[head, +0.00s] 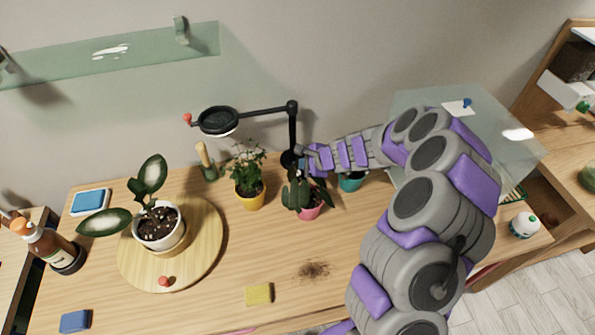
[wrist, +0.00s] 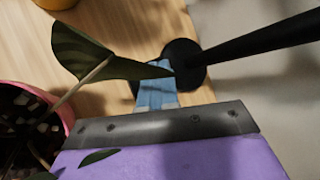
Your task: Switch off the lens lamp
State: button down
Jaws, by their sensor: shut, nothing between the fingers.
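The lens lamp has a black round head (head: 218,121) with a pale lower rim and a red knob (head: 187,119) at its left end. A jointed black arm leads to its post and round base (head: 289,159) at the back of the table. In the wrist view the base (wrist: 193,52) lies just beyond my fingertips, with the post running right. My gripper (head: 304,153) is shut and empty, close beside the base. Its blue fingers (wrist: 155,82) overlap the base's near edge in the wrist view; I cannot tell whether they touch. No switch is clearly visible.
A plant in a pink pot (head: 309,211) stands close to my gripper; its leaf (wrist: 95,54) hangs near the fingers. A yellow pot (head: 250,199) is left of it, a teal pot (head: 351,183) right. A glass shelf (head: 115,55) is above.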

aim_at(300, 173)
dwell(0.4)
jog(key=shift+f, duration=0.35)
jog(key=shift+f+b, duration=0.25)
jog(key=shift+b, duration=0.15)
dwell(0.4)
jog(key=shift+r+p, duration=0.65)
jog(key=shift+r, duration=0.1)
jog(key=shift+r+p, duration=2.5)
jog(key=shift+r, duration=0.45)
